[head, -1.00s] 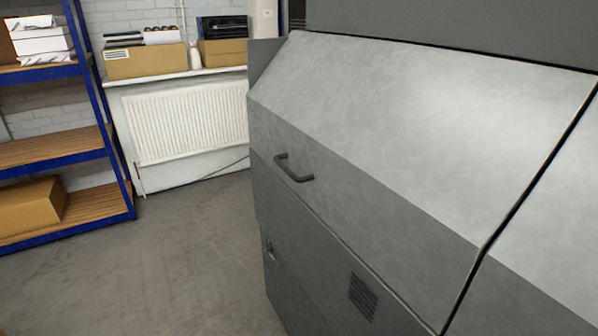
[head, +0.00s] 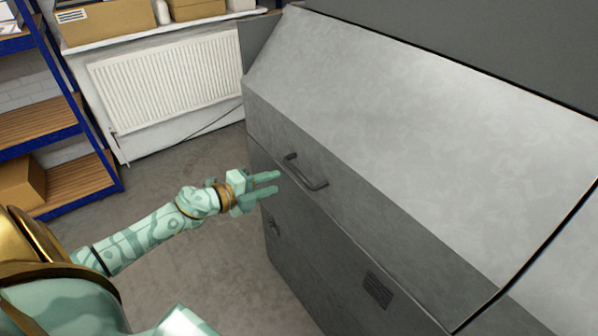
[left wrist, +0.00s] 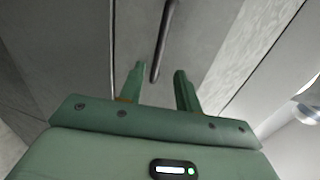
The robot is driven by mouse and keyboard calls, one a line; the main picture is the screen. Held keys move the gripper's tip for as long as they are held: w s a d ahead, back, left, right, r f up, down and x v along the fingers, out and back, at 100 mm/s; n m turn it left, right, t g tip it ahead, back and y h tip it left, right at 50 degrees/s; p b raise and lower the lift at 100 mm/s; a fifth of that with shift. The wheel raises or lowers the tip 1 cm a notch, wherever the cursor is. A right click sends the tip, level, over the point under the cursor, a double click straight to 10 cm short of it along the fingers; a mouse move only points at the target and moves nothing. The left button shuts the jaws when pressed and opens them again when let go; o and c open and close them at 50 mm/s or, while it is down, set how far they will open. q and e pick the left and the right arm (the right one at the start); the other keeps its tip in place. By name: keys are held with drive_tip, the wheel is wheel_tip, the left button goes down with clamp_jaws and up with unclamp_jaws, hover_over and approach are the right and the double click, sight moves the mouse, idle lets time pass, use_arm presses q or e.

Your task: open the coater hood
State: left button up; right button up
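The coater hood (head: 400,130) is a large grey sloped cover on the machine, and it is closed. A dark bar handle (head: 306,172) sits on its front face near the left end. My left gripper (head: 272,186) is open and empty, just left of the handle, with its fingers pointing toward it. In the left wrist view the handle (left wrist: 163,42) runs up from between the two spread finger tips (left wrist: 158,78). I cannot tell whether they touch it, but the fingers are not closed on it. My right gripper is not in view.
The machine's lower front panel (head: 325,245) has a small vent (head: 378,290) and a latch (head: 273,228). A white radiator (head: 166,78) is on the back wall. A blue shelf rack (head: 70,115) with a cardboard box (head: 22,185) stands at the left. The grey floor between is clear.

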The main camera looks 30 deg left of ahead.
sight(296, 175)
use_arm(q)
drive_tip(key=x, duration=0.9)
drive_tip(key=shift+w+f, duration=0.1)
drive_tip(key=shift+w, duration=0.25)
clamp_jaws()
